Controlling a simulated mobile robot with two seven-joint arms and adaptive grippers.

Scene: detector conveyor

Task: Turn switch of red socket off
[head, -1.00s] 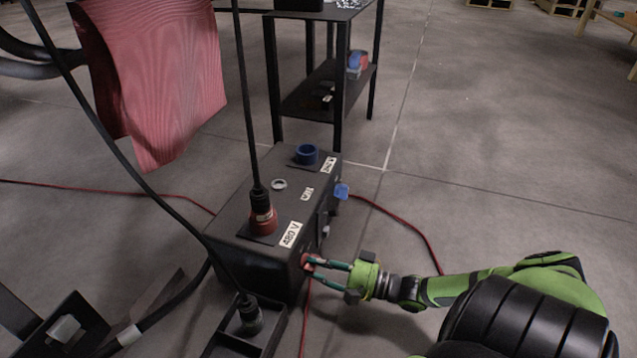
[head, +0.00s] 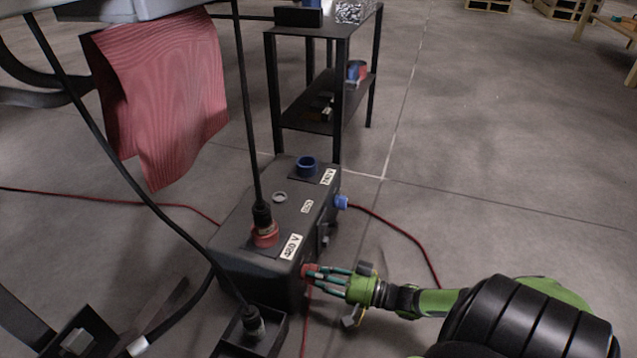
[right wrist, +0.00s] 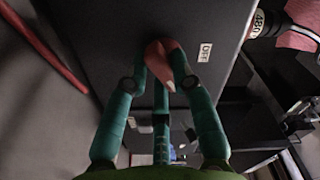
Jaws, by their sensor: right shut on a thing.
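The dark power box (head: 262,222) stands on the floor. On its top is the red socket (head: 265,238) with a black plug in it, next to a "480 V" label. The red switch (head: 309,270) is low on the box's right side. My right gripper (head: 318,274) is at that side with its fingers shut on the red switch. In the right wrist view the red switch knob (right wrist: 161,64) sits between the green fingers, turned at a slant, with an "OFF" label (right wrist: 205,52) beside it. My left gripper is not in view.
A blue socket (head: 306,166) and a blue switch (head: 341,202) are at the box's far end. A black shelf table (head: 312,48) stands behind. A red cloth (head: 165,105) hangs at left. Red cables cross the floor.

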